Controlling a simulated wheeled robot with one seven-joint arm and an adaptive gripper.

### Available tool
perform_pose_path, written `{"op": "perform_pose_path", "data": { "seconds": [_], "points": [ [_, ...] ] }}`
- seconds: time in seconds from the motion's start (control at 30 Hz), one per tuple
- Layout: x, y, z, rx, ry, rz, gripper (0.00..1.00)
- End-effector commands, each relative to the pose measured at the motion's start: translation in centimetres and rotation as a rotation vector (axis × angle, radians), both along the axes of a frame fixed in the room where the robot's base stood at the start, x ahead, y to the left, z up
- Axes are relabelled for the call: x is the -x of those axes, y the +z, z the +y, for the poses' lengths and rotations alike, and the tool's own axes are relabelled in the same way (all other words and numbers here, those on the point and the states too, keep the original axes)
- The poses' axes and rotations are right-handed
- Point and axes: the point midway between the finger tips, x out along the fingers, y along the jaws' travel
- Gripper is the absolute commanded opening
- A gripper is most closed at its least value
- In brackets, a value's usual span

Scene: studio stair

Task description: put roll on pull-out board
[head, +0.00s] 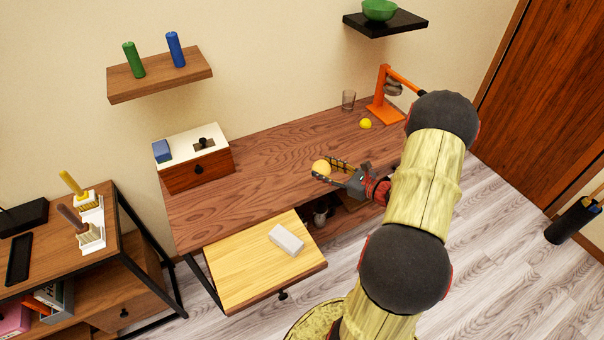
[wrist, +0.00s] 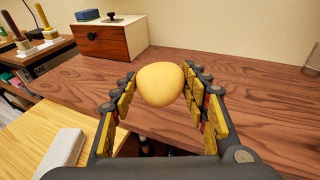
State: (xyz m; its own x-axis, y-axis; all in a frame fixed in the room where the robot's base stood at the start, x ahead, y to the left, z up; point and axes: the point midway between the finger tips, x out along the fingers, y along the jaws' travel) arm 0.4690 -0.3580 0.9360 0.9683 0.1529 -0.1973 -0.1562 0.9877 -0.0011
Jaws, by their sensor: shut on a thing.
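The roll (head: 321,167) is a smooth, round, pale yellow-tan bun. My gripper (head: 336,171) is shut on it and holds it over the front part of the desk. In the wrist view the roll (wrist: 160,84) sits between the two fingers near their tips. The pull-out board (head: 245,268) is light wood and extends from the desk's front left, with a dark knob on its front. In the head view it lies to the left of and below my gripper. In the wrist view the board (wrist: 30,135) is at the lower left.
A whitish block (head: 286,239) lies on the right part of the board; the board's left and middle are bare. On the desk (head: 270,150) stand a white-topped wooden box (head: 198,172), a glass (head: 348,99), a yellow ball-like thing (head: 365,124) and an orange stand (head: 384,108).

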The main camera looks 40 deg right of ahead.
Motion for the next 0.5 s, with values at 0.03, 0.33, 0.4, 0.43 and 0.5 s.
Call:
{"op": "perform_pose_path", "data": {
  "seconds": [0.03,0.33,0.4,0.43,0.5],
  "points": [
    [-0.9,-0.7,0.0,-0.001,0.004,0.0,0.2],
    [-7.6,-3.8,-0.8,0.0,0.005,0.001,0.2],
    [-8.8,-5.0,-1.0,-0.003,0.002,0.003,0.2],
    [-9.2,-5.6,-1.0,-0.003,0.002,0.003,0.2],
    [-10.1,-6.7,-1.2,-0.002,0.003,0.001,0.2]
  ]
}}
